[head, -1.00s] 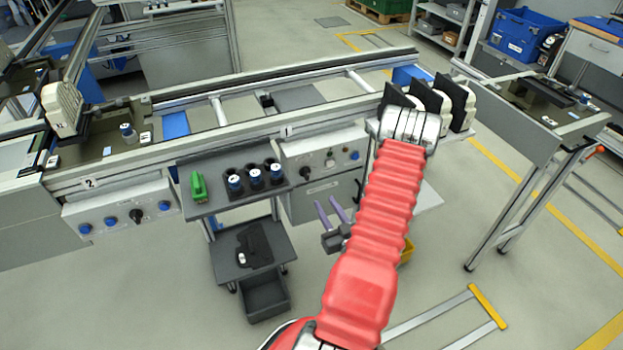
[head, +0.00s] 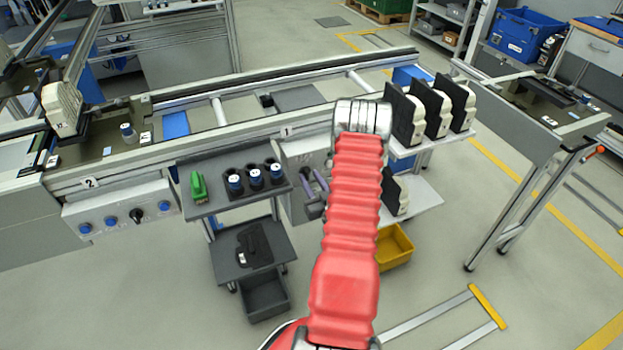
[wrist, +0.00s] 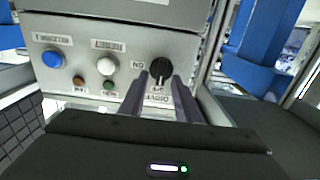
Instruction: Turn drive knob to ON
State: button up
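The drive knob (wrist: 160,66) is black and sits on the grey control panel (wrist: 120,45) in the wrist view. An ON label is to its left and OFF and DRIVE lettering is below it. The lower end of the knob seems to point toward OFF. My gripper (wrist: 160,76) is open, with one finger on each side of the knob's lower part. I cannot tell whether they touch it. In the head view my gripper (head: 314,183) is in front of the line's control panel (head: 295,160); my arm hides the knob there.
A blue button (wrist: 52,58) and a white button (wrist: 106,66) are left of the knob. A grey cart (head: 215,200) with a green block and blue-capped parts stands close left of my gripper. A shelf with black-and-white parts (head: 425,108) is to the right.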

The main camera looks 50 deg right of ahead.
jog(key=shift+w+d, duration=0.1)
jog(key=shift+w, duration=0.1)
grip_shut()
jog(key=shift+s+d, duration=0.1)
jog(key=shift+d, duration=0.05)
dwell(0.4)
